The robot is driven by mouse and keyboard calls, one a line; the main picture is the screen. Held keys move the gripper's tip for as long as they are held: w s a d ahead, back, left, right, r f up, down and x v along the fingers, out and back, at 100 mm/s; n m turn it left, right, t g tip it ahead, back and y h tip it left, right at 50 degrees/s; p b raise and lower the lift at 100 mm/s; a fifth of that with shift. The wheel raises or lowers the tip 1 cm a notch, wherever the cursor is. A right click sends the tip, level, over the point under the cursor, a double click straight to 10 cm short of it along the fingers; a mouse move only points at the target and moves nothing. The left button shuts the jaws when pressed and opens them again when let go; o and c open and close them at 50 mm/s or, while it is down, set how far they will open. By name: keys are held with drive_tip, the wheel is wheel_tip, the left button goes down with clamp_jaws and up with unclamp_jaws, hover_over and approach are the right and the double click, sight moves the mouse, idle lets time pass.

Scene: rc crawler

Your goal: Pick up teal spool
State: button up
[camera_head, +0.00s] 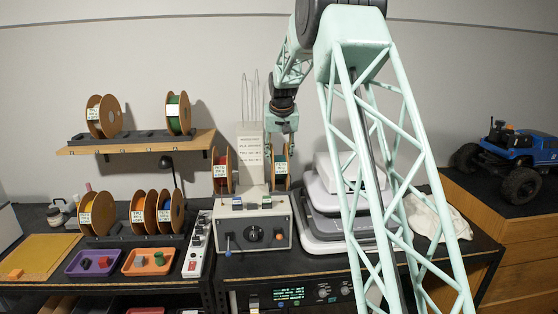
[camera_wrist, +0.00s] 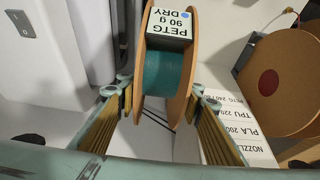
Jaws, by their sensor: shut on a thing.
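The teal spool (camera_wrist: 163,74), with brown flanges and a white label reading PETG 90 g DRY, fills the top middle of the wrist view. My gripper (camera_wrist: 161,97) has a finger on each side of it, shut on its flanges. In the head view, my gripper (camera_head: 279,150) points down at the right side of the grey machine, with the spool (camera_head: 281,172) between its fingers. I cannot tell whether the spool still rests on a support there.
The grey machine (camera_head: 238,228) has a white sign panel (camera_head: 250,155) and another spool (camera_head: 221,172) on its left. Stacked white and grey boxes (camera_head: 335,222) stand close on the right. A shelf (camera_head: 135,145) and a lower rack at left hold several spools. Trays (camera_head: 95,262) lie in front.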

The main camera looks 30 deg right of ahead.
drive_tip(key=shift+r, duration=1.75)
drive_tip(key=shift+s+d, duration=0.1)
drive_tip(key=shift+s, duration=0.7)
drive_tip(key=s+d+r+b, duration=0.1)
drive_tip(key=s, duration=1.3)
drive_tip(key=shift+s+b, duration=0.2)
drive_tip(key=shift+b, duration=0.1)
drive_tip(key=shift+r, duration=0.15)
drive_tip(key=s+a+f+n+b, duration=0.1)
drive_tip(key=a+b, duration=0.3)
drive_tip(key=a, duration=0.7)
drive_tip(key=s+a+f+n+y+b, duration=0.1)
drive_tip(key=s+a+n+b, duration=0.2)
drive_tip(key=a, duration=0.8)
drive_tip(key=shift+s+y+b, duration=0.3)
drive_tip(key=shift+s+b, duration=0.05)
drive_tip(key=shift+s, duration=0.4)
